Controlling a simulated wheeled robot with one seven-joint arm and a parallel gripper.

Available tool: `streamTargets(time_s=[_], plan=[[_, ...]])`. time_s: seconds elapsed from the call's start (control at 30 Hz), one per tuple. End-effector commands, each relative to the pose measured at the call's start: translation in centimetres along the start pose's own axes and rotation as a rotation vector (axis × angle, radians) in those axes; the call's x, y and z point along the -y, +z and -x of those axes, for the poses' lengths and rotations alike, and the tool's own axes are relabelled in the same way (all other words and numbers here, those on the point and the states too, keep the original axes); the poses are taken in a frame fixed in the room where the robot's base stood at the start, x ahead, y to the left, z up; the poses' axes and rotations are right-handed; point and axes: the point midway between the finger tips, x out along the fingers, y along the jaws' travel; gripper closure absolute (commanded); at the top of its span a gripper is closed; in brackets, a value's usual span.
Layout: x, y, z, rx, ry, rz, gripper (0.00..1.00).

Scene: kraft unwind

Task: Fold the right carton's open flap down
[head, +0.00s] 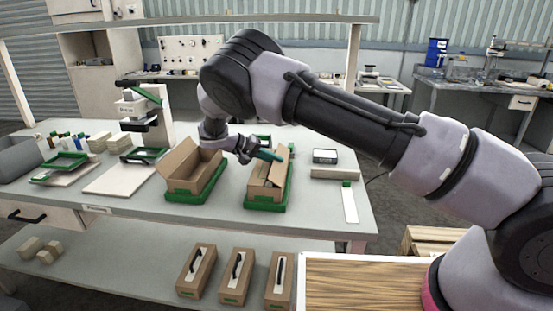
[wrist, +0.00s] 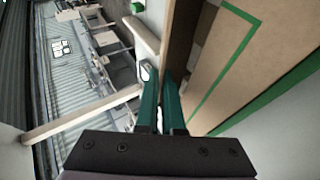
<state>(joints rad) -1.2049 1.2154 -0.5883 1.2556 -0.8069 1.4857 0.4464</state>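The right carton (head: 259,190) is brown cardboard and stands in a green-edged tray (head: 266,206) on the bench. A raised cardboard panel shows at its right side in the head view, and its top looks partly open. My gripper (head: 270,155) is over this carton, with its teal fingers pointing right near the raised panel. In the wrist view the two fingers (wrist: 158,78) lie close together with only a thin gap, beside a cardboard panel (wrist: 181,40). I see nothing clearly held. Whether the fingertips touch the panel is hidden.
The left carton (head: 207,178) stands open in its own green tray. A small dark box (head: 325,156) and a white strip (head: 350,204) lie to the right. Three packed cartons with handles stand on the lower shelf. Bench equipment (head: 140,108) stands at left.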

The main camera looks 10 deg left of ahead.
Motion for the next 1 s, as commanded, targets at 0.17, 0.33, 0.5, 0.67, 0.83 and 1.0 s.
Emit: streamTargets(time_s=[0.17,0.33,0.5,0.67,0.83,1.0], plan=[[0.33,0.03,-0.04,0.0,0.045,0.02,1.0],[0.38,0.04,-0.08,0.0,0.063,0.028,1.0],[0.38,0.04,-0.08,0.001,0.065,0.029,1.0],[0.37,0.05,-0.1,0.001,0.064,0.028,1.0],[0.36,0.04,-0.09,0.001,0.064,0.028,0.65],[0.36,0.04,-0.08,0.001,0.064,0.028,0.65]])
